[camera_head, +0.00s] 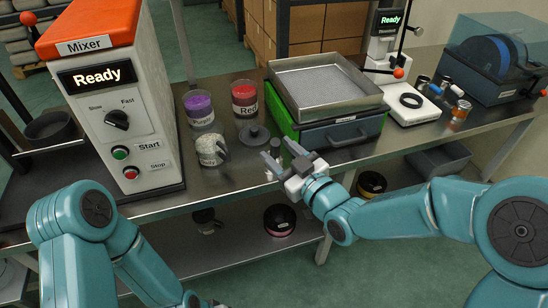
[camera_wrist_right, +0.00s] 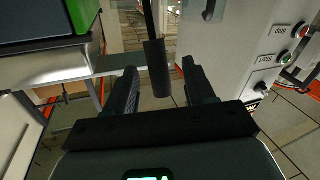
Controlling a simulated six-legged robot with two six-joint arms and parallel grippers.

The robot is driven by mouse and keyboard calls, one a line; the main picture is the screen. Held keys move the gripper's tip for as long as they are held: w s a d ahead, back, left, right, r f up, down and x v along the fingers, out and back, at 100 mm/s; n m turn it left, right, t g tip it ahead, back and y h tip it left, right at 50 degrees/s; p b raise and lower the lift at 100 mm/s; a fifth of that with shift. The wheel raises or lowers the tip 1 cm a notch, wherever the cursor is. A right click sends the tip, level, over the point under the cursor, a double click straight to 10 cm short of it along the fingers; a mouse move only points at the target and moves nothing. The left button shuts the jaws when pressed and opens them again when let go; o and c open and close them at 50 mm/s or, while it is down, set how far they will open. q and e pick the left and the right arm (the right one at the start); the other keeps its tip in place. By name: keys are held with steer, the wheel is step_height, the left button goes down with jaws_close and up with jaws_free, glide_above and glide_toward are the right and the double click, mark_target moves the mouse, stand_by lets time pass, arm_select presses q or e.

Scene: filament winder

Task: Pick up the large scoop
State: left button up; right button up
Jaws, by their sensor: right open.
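The large scoop (camera_head: 253,135) appears to be the dark round-bowled tool on the steel table, between the white cup and the green-sided box. Its dark handle (camera_wrist_right: 157,68) and thin shaft point toward my right gripper. My right gripper (camera_head: 281,155) is open at the table's front edge. In the right wrist view its two fingers (camera_wrist_right: 158,88) stand on either side of the handle's end, with gaps visible on both sides. The scoop's bowl is not clear in the wrist view. My left arm shows at the left, but its gripper is out of view.
A white speckled cup (camera_head: 211,150) stands left of the scoop. Purple (camera_head: 199,108) and red (camera_head: 244,98) containers stand behind. The mixer (camera_head: 123,110) is at the left. A metal tray (camera_head: 325,88) sits on the green-sided box (camera_head: 284,122) at the right.

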steer(key=x, duration=0.4)
steer(key=shift+w+f, duration=0.1)
jaws_close()
